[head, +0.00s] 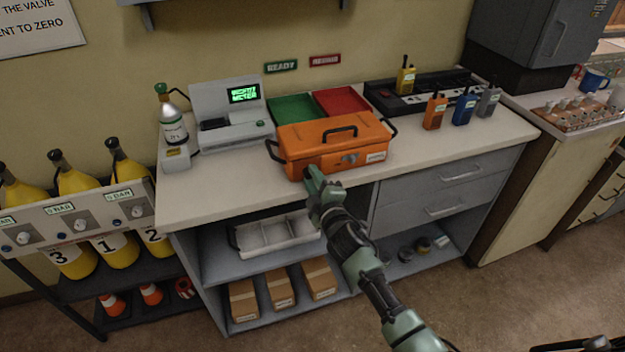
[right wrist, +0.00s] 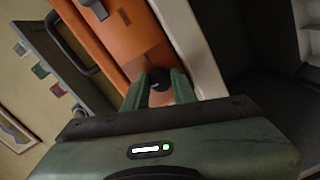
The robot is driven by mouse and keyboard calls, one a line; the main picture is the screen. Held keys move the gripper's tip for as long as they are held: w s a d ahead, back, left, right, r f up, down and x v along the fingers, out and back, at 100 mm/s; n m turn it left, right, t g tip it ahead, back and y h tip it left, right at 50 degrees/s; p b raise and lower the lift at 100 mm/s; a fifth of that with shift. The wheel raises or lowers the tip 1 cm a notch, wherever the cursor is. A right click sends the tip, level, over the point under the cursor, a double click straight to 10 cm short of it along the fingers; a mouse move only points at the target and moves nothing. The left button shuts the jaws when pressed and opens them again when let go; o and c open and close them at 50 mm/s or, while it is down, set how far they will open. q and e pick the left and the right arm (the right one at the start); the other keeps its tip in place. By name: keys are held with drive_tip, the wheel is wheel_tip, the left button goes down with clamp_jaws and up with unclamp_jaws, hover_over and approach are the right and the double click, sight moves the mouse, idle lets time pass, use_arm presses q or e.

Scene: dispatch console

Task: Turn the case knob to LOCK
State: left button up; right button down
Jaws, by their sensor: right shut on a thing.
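The orange case (head: 330,142) sits closed on the counter, with a black handle on its lid and a dark handle at each end. My right gripper (head: 312,178) reaches to the left part of the case's front face. In the right wrist view its two green fingers (right wrist: 158,88) are shut on a small dark knob (right wrist: 159,77) on the orange case (right wrist: 130,35). The fingers hide most of the knob, so I cannot read its setting. A pale label and a grey latch show on the case front.
A green tray (head: 292,108) and a red tray (head: 342,101) lie behind the case. A grey meter (head: 229,114) and a bottle (head: 171,122) stand to its left. Orange, blue and grey radios (head: 435,111) stand to its right. The counter (head: 225,183) is clear at front left.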

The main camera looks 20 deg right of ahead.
drive_tip(key=shift+n, duration=0.9)
drive_tip(key=c, duration=1.1)
unclamp_jaws()
drive_tip(key=shift+c, duration=0.2)
drive_tip(key=shift+f, duration=0.1)
